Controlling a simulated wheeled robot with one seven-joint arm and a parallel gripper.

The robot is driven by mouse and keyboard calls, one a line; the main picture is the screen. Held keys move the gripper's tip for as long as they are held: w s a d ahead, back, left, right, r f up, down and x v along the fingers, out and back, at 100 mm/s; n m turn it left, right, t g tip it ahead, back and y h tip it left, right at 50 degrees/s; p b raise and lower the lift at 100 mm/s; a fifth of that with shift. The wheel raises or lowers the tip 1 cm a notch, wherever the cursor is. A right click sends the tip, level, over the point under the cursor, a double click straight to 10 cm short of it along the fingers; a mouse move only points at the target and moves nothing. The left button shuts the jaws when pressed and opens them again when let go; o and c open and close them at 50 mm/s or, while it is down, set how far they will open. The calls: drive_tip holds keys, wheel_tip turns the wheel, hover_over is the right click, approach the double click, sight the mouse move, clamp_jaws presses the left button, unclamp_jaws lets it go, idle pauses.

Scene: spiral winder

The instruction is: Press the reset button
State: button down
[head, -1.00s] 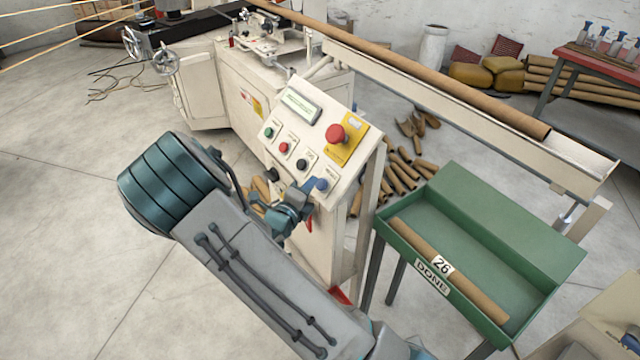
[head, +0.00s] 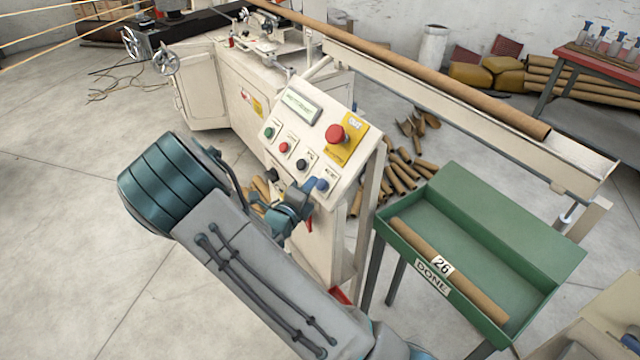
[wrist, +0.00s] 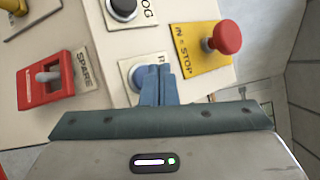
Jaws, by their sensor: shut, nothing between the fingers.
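The blue button (head: 322,184) sits at the lower right of the sloped cream control panel (head: 338,112). In the wrist view the blue button (wrist: 136,77) is partly hidden behind my fingers, and its label shows only an "R". My gripper (head: 309,187) is shut and empty, with its tips at the blue button. In the wrist view the shut fingertips (wrist: 157,68) overlap the button's right side and cover most of the label. I cannot tell whether they touch or press it. A lit green display (head: 300,104) is at the panel's top.
A black button (head: 303,164) is up-left of the blue one. A red mushroom stop button (head: 336,134) on a yellow plate is above it. In the wrist view a red-plated switch (wrist: 47,78) marked SPARE is left. A green tray (head: 480,250) stands right of the panel.

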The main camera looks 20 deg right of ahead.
drive_tip(key=shift+d, duration=0.1)
idle(0.3)
drive_tip(key=shift+w+d+f, duration=0.15)
drive_tip(key=shift+d+f, duration=0.05)
drive_tip(key=shift+f, duration=0.1)
drive_tip(key=shift+d+f, duration=0.25)
drive_tip(key=shift+d, duration=0.05)
idle(0.8)
drive_tip(key=shift+r, duration=0.1)
drive_tip(key=shift+a+r+p, duration=0.45)
drive_tip(key=shift+a+p, duration=0.15)
drive_tip(key=shift+p, duration=0.2)
drive_tip(key=a+r+p, duration=0.1)
drive_tip(key=s+a+r+p, duration=0.1)
drive_tip(key=a+r+p, duration=0.1)
drive_tip(key=p, duration=0.1)
drive_tip(key=shift+s+a+r, duration=0.1)
drive_tip(key=shift+s+a, duration=0.15)
drive_tip(key=shift+a, duration=0.05)
